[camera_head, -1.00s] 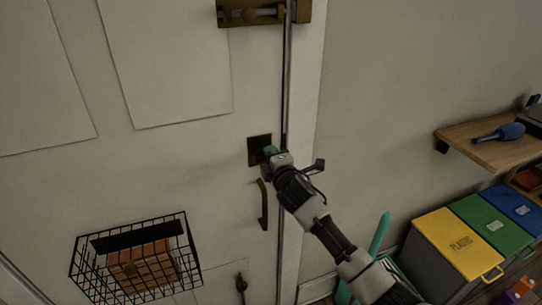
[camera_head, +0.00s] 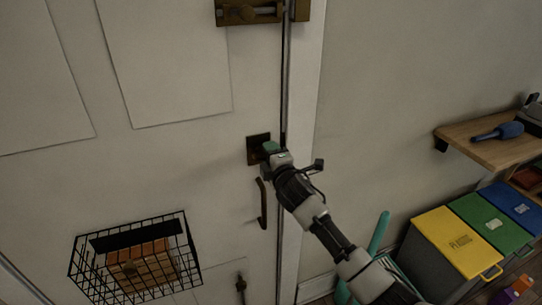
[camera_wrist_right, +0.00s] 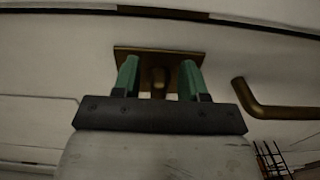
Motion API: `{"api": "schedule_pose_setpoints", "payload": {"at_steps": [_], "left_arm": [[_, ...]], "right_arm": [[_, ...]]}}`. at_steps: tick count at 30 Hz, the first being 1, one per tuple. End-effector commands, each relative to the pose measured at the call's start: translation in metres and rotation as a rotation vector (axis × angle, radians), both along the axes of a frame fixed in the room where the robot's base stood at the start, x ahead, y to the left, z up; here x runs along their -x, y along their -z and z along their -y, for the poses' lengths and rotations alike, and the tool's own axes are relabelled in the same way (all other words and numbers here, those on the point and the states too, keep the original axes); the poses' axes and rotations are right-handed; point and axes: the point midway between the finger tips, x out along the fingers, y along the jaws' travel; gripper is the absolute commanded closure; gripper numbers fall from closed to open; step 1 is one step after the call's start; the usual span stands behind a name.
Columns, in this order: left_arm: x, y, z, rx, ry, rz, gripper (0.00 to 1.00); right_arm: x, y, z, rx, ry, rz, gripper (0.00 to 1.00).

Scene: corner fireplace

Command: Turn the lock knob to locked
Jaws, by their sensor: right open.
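The lock knob (camera_wrist_right: 158,80) is a small brass knob on a square brass plate (camera_wrist_right: 158,53), seen in the right wrist view. In the head view the dark plate (camera_head: 256,147) sits on the white door above the handle, and my gripper hides the knob. My right gripper (camera_head: 268,147) is at the plate. In the right wrist view its green fingers (camera_wrist_right: 159,80) are open, one on each side of the knob, with small gaps visible. My left gripper is not in view.
A curved door handle (camera_head: 262,204) is just below the plate. A brass slide bolt (camera_head: 250,11) is above. A wire basket (camera_head: 90,270) hangs on the door at lower left. A wooden shelf (camera_head: 480,151) and a yellow bin (camera_head: 455,243) stand at right.

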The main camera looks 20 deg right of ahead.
Motion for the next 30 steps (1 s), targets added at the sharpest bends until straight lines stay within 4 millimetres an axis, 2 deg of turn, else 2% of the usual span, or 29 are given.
{"api": "schedule_pose_setpoints", "payload": {"at_steps": [5,8,21,25,30], "left_arm": [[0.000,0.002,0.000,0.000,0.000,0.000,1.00],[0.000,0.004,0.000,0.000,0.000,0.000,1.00],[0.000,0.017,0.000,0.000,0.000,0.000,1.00],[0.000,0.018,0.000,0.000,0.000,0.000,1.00],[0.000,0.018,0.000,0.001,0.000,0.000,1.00]], "right_arm": [[0.008,0.001,0.001,0.002,0.000,0.000,0.57],[0.020,0.002,0.001,0.001,-0.001,0.000,0.57],[0.092,0.002,0.003,0.001,0.000,0.000,0.57],[0.103,0.001,0.004,0.001,0.001,0.000,0.57],[0.108,0.000,0.004,0.000,0.001,0.000,0.57]]}}
